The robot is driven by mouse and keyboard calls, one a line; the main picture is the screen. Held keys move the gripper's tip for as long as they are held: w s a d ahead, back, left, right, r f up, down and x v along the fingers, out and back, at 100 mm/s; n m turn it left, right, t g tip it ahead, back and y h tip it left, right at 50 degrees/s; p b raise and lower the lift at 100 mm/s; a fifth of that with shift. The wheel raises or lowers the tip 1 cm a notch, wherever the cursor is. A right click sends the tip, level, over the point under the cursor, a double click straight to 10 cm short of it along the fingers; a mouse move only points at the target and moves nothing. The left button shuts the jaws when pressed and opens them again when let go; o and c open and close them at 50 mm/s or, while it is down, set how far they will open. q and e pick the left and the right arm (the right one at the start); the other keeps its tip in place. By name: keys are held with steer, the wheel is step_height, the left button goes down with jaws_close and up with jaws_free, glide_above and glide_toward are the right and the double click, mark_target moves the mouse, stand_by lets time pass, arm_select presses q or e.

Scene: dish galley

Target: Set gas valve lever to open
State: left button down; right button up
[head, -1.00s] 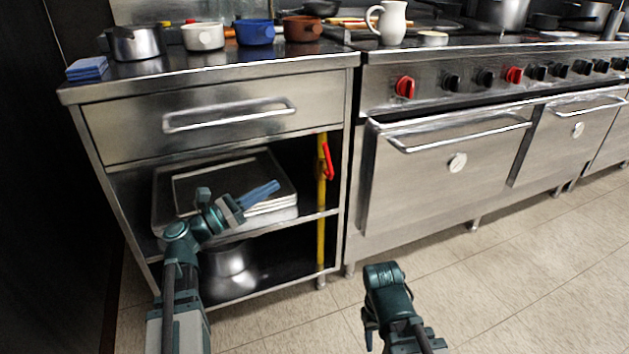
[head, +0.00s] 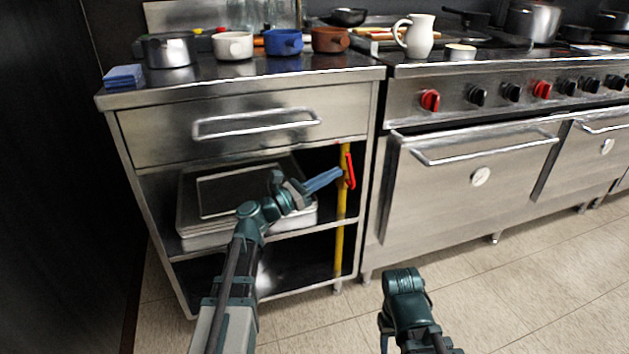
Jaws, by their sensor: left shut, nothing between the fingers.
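The gas valve lever (head: 350,171) is a red handle on a vertical yellow pipe (head: 339,245) at the right side of the open cabinet. The lever lies close along the pipe, roughly upright. My left gripper (head: 338,174) is shut and empty, its blue fingers pointing right. In the picture its tips meet the pipe beside the lever; I cannot tell whether they touch. My right arm shows at the bottom, but its fingers are not visible.
The cabinet's middle shelf (head: 285,236) holds stacked trays (head: 195,225) left of the pipe. A drawer handle (head: 255,124) juts out above. The stove (head: 470,175) stands to the right. Pots and a white pitcher (head: 415,36) stand on top. The floor in front is clear.

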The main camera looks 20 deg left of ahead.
mark_target(349, 165)
arm_select(q)
steer(key=shift+x, duration=1)
steer(key=p, duration=0.2)
steer(key=r+p, duration=0.1)
steer(key=shift+w+d+r+g+y+p, duration=0.15)
steer(key=shift+w+d+g+y+p, duration=0.1)
steer(key=shift+d+g+y+p, duration=0.15)
steer(key=shift+w+d, duration=0.15)
steer(key=shift+w+d+p, duration=0.25)
steer(key=shift+d+p, duration=0.05)
steer(key=shift+d, duration=0.1)
steer(key=shift+s, duration=0.15)
